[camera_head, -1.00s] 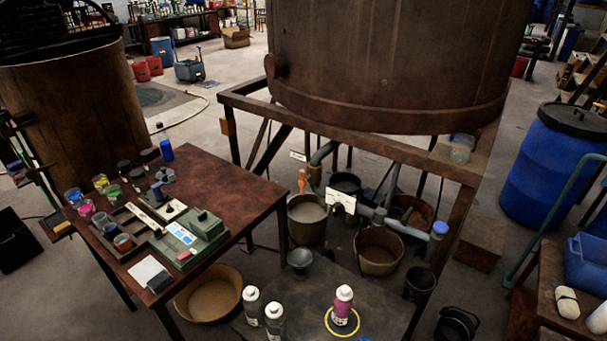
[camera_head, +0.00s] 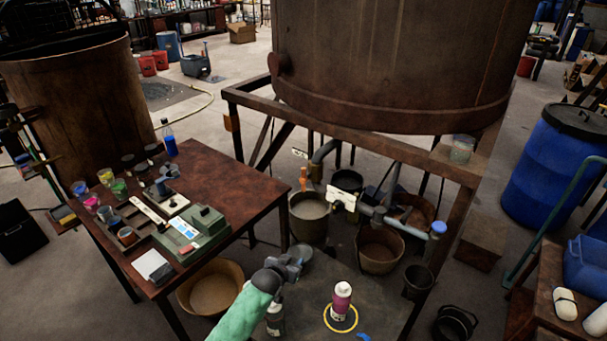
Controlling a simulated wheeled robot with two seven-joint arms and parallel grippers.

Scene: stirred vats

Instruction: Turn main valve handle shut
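Grey pipework (camera_head: 372,212) runs under the large rusty vat (camera_head: 390,60), with a white tag or plate (camera_head: 345,199) on it. A small orange upright piece (camera_head: 303,178) stands at its left end above a bucket; it may be the main valve handle, but it is too small to be sure. My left gripper (camera_head: 292,262), on a green-sleeved arm from the bottom, is over the low dark surface, below and apart from the orange piece. Its fingers are small and dark, so their opening is unclear. My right gripper is not in view.
Several buckets, one of them brown (camera_head: 380,250), stand under the pipework. A pink bottle (camera_head: 341,300) stands in a yellow ring on the low surface. A brown table (camera_head: 235,185) with jars is at left. Steel frame legs (camera_head: 458,222) flank the pipes.

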